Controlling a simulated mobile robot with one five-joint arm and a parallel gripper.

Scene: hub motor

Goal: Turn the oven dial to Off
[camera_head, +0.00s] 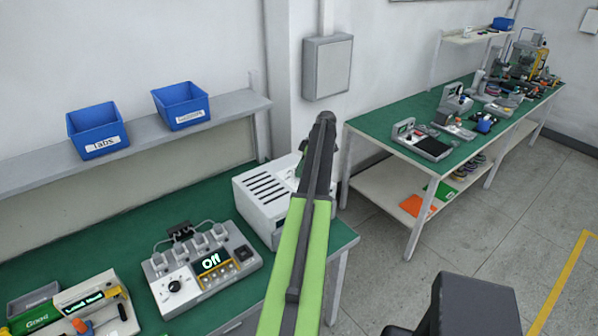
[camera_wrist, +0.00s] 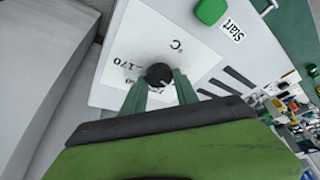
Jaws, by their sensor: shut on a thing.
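The oven is a white box with dark vent slots (camera_head: 262,190) at the right end of the near green bench. Its front is largely hidden behind my arm in the head view. In the wrist view the oven's dial (camera_wrist: 158,73) is a small black round knob on a white panel marked °C and 170; other marks are partly covered. My gripper (camera_wrist: 160,87) has its green fingers on either side of the dial, shut on it. I cannot tell which mark the dial points to. A green button (camera_wrist: 210,11) labelled Start is beside the panel.
A grey device (camera_head: 185,290) with a black knob and a lit display reading "Off" stands left of the oven. Two blue bins (camera_head: 97,147) (camera_head: 182,118) sit on the shelf above. Another cluttered green bench (camera_head: 385,125) is at the right, with open floor before it.

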